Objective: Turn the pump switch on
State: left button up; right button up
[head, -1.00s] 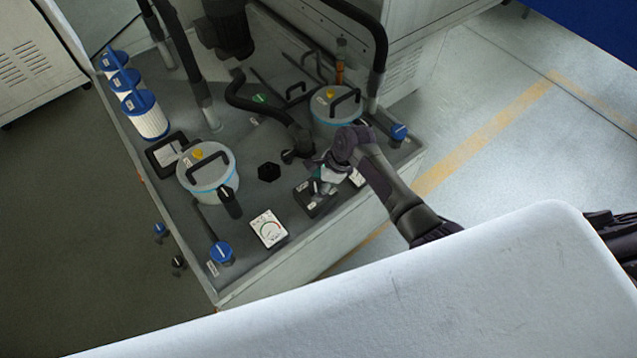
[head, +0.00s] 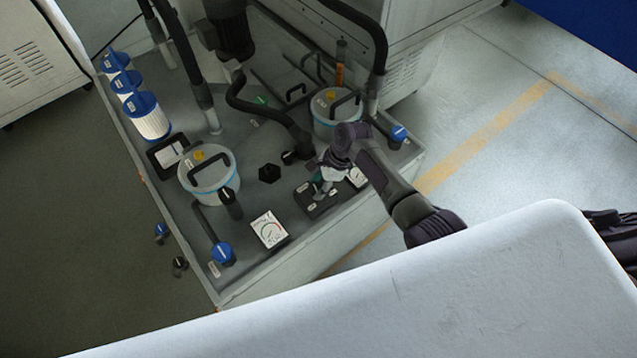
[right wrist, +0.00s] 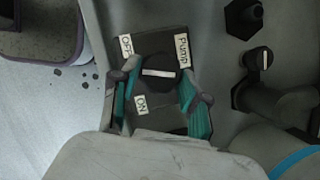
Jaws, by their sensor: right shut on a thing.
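The pump switch is a black box (head: 316,208) on the grey tank top in the head view. The right wrist view shows its labels OFF, PUMP and ON, and a round black knob (right wrist: 158,73) with a white bar. The bar lies nearly level in the picture, pointing between the OFF and ON labels on the left. My right gripper (head: 322,187) is over the box, its teal-padded fingers on both sides of the knob, shut on it. It also fills the middle of the right wrist view (right wrist: 160,82). My left gripper is not in view.
A white dial gauge (head: 269,230) and a lidded canister (head: 208,178) stand left of the switch. A second canister (head: 334,112) and black hoses are behind it. Blue-handled valves (head: 222,253) (head: 398,133) sit near the tank edges. Open floor lies to the right.

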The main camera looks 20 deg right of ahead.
jog(key=n, duration=0.2)
jog(key=n+g, duration=0.1)
jog(key=shift+w+n+g, duration=0.15)
jog(key=shift+n+g, duration=0.15)
jog(key=shift+n, duration=0.1)
jog(key=n+g, duration=0.1)
jog(key=n, duration=0.1)
jog(key=n+h+b, duration=0.1)
jog(key=n, duration=0.2)
jog(key=shift+w+a+n+g, duration=0.1)
jog(key=shift+w+n+g, duration=0.05)
jog(key=shift+n+g, duration=0.2)
jog(key=o, duration=1.1)
jog(key=shift+o, duration=0.2)
jog(key=shift+r, duration=0.1)
jog(key=v, duration=1.1)
jog(key=shift+w+r, duration=0.3)
jog(key=shift+r, duration=0.05)
